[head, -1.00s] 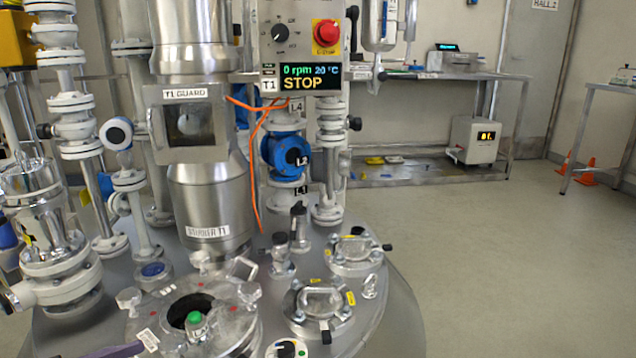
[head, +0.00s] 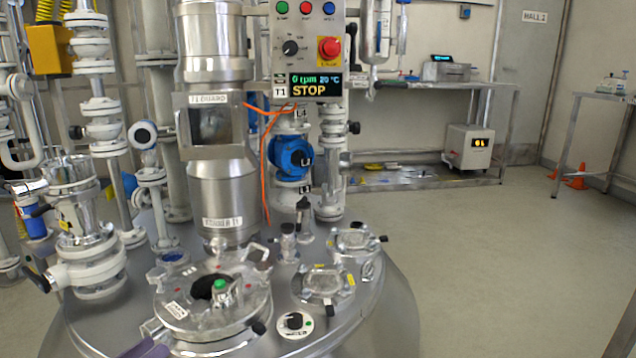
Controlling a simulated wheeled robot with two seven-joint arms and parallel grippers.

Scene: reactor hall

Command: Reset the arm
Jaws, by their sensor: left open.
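Only a small part of my left gripper (head: 152,346) shows, a purple and dark end at the bottom edge, left of centre. It is open, in front of the round manway (head: 172,312) on the steel vessel lid (head: 378,300). I see nothing held in it; most of it is below the picture. My right gripper is not in view. The manway has a dark opening and a green-topped fitting (head: 220,290) at its near side. I cannot tell how far the gripper is from its rim.
The stirrer column (head: 222,190) and T1 control panel (head: 303,60) rise behind the manway; the panel reads STOP. White pipes and valves (head: 90,270) crowd the left. A steel bench (head: 420,184) stands behind. Open floor (head: 500,270) lies right, with orange cones (head: 577,177).

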